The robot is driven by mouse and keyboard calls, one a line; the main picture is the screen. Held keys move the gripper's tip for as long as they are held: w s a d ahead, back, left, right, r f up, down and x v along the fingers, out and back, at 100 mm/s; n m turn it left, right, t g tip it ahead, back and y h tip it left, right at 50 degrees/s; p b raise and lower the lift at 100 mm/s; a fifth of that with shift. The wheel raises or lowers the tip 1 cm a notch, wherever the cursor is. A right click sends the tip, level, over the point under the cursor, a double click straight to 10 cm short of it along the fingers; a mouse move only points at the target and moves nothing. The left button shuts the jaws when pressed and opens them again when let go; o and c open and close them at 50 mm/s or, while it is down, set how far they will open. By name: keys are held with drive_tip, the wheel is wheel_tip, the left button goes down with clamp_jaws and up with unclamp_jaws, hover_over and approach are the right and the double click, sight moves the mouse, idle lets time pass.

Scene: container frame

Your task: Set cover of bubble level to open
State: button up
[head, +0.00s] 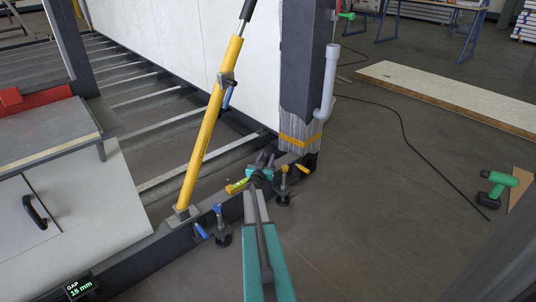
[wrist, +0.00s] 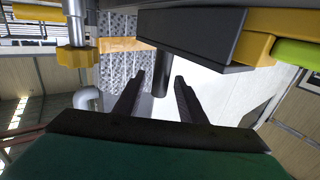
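The bubble level (head: 237,185) is a small yellow and lime-green piece on the dark frame beam, just left of my gripper (head: 265,161). In the wrist view its yellow body (wrist: 255,48) and lime-green vial (wrist: 296,52) show at the upper right. A dark cover (wrist: 190,36) extends left from the yellow body, and a dark round peg (wrist: 162,76) hangs below it. My gripper's two dark fingers point at the peg, one on each side, with visible gaps. The small display (head: 81,289) reads GAP 15 mm.
A clamp with an orange handle (head: 302,168) stands right of my gripper, beside the wrapped post (head: 300,130). A blue-handled clamp (head: 201,231) and a yellow strut (head: 208,130) stand left. A green drill (head: 497,185) lies on the open floor at right.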

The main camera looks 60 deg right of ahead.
drive_tip(key=p+v, duration=0.3)
drive_tip(key=v, duration=0.6)
drive_tip(key=shift+a, duration=0.3)
drive_tip(key=shift+s, duration=0.1)
